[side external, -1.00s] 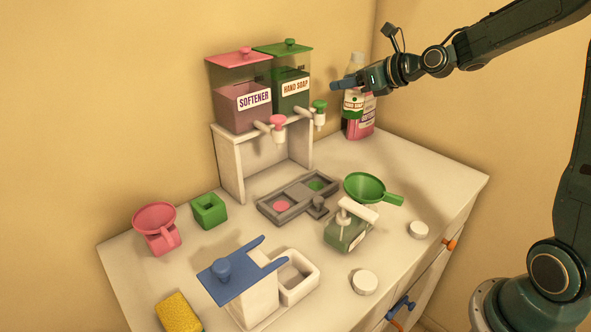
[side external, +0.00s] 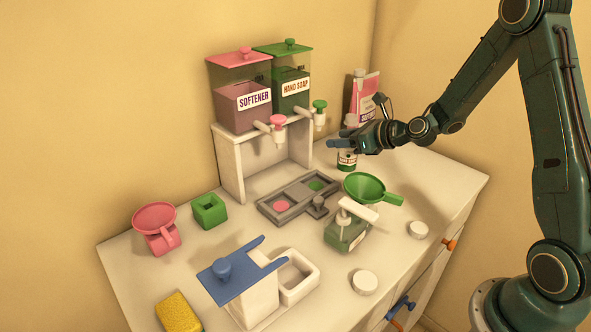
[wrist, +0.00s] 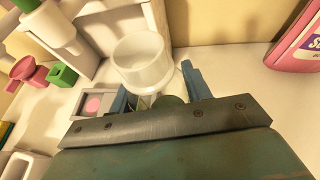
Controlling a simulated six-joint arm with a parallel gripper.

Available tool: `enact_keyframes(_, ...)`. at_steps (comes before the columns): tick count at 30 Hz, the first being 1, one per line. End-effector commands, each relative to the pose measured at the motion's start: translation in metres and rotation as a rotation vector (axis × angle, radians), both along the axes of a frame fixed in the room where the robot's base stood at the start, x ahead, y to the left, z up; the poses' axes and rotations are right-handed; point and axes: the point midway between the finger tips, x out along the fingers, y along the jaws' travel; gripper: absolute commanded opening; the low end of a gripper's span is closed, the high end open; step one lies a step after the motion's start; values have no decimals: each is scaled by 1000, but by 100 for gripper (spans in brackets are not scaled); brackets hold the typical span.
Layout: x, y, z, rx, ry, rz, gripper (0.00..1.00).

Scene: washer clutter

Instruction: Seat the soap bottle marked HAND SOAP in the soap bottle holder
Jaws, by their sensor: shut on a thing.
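My gripper (side external: 345,144) is shut on a bottle with a green-and-white label (side external: 347,160), held upright over the back right of the counter. The writing is too small to read, and my fingers hide part of the bottle. In the wrist view its pale, translucent round top (wrist: 140,62) shows beyond the fingers. A grey two-well holder (side external: 268,214), with a pink disc in one well and a green disc in the other, lies left of and nearer the camera than my gripper. A green bottle with a white pump (side external: 343,235) stands in front; its label is unreadable.
The SOFTENER (side external: 243,110) and HAND SOAP (side external: 291,92) dispensers stand on a white stand (side external: 230,165), their taps overhanging the grey holder. A green funnel (side external: 368,188) lies between my gripper and the pump bottle. A pink jug (side external: 366,95) stands behind my gripper.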

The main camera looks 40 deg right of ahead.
Motion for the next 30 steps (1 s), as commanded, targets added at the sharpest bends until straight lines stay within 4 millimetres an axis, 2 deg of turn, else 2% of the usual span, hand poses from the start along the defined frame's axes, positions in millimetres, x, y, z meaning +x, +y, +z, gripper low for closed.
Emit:
enact_keyframes(3,0,0,-8,1,0,0,18)
enact_keyframes(13,0,0,-13,1,0,-1,18)
enact_keyframes(24,0,0,-43,2,1,-1,18)
enact_keyframes(30,0,-1,-48,0,-1,-2,18)
